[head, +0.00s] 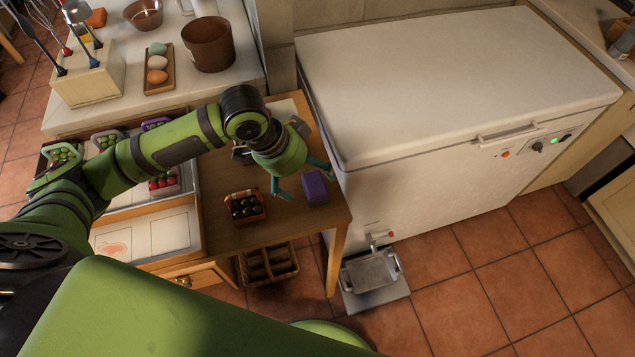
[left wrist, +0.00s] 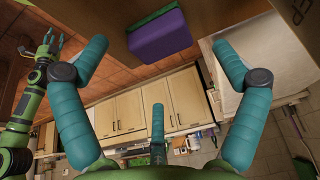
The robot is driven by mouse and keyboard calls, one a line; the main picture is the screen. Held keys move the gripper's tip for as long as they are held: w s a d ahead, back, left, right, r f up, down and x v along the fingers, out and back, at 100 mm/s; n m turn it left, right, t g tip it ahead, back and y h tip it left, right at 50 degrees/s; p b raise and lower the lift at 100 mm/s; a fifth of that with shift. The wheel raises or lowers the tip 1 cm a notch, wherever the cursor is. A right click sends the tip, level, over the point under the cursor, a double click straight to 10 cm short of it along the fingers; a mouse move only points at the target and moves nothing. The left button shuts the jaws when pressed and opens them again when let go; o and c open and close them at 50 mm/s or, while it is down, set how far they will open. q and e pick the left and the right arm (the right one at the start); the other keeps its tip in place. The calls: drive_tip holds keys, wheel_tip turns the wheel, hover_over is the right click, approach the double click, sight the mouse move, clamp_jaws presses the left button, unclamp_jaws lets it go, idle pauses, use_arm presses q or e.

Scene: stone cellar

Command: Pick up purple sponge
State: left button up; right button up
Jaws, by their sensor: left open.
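The purple sponge (head: 314,188) lies near the right edge of the small wooden table (head: 222,205). In the left wrist view the purple sponge (left wrist: 157,38) shows at the top middle, with a green layer along one side. My left gripper (head: 305,183) is open over the table end, its teal fingers to either side of the sponge in the head view.
A small box of dark round items (head: 245,207) stands left of the sponge. A white chest freezer (head: 450,90) stands close on the right. A tray with punnets of fruit (head: 150,232) lies to the left. A wicker basket (head: 268,265) sits below.

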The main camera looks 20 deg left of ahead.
sight(314, 184)
use_arm(q)
drive_tip(key=x, duration=0.3)
drive_tip(key=shift+w+d+f+p, duration=0.15)
drive_tip(key=shift+w+f+p, duration=0.1)
drive_tip(key=shift+f+p, duration=0.15)
drive_tip(key=shift+f, duration=0.2)
drive_tip(key=c, duration=1.1)
use_arm(e)
drive_tip(key=shift+a+r, duration=0.5)
drive_tip(key=shift+r, duration=0.1)
